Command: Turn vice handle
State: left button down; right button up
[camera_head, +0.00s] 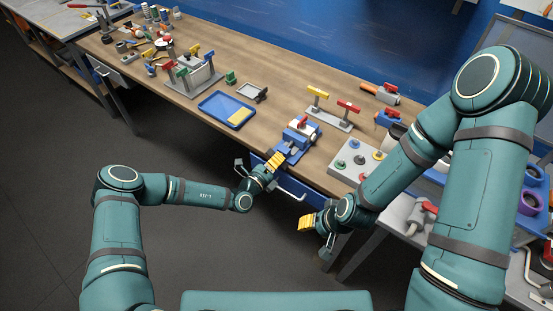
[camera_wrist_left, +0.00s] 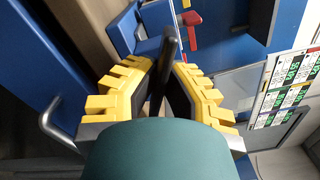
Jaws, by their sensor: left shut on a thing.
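The blue vice (camera_head: 291,143) is mounted at the front edge of the wooden workbench, with a red part on top. In the left wrist view the blue vice body (camera_wrist_left: 142,30) is at the top, and a dark bar, the vice handle (camera_wrist_left: 171,45), sticks out between my yellow fingers. My left gripper (camera_head: 276,161) is at the front of the vice, shut on this handle; it also shows in the left wrist view (camera_wrist_left: 160,88). The handle's lower part is hidden by the fingers and wrist. My right gripper (camera_head: 306,223) hangs in front of the bench, away from the vice; its finger gap is unclear.
A blue tray (camera_head: 212,107) with a yellow block lies left of the vice. A stand with yellow and red handles (camera_head: 332,120) is behind it. A grey panel with round knobs (camera_head: 345,172) is to the right. A blue drawer (camera_head: 290,182) is below the bench top.

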pick_arm(q)
jog(key=shift+r+n, duration=0.1)
jog(key=shift+n, duration=0.7)
jog(key=c, duration=1.1)
grip_release()
jog(key=shift+o, duration=0.2)
jog(key=v, duration=1.2)
jog(key=shift+d, duration=0.15)
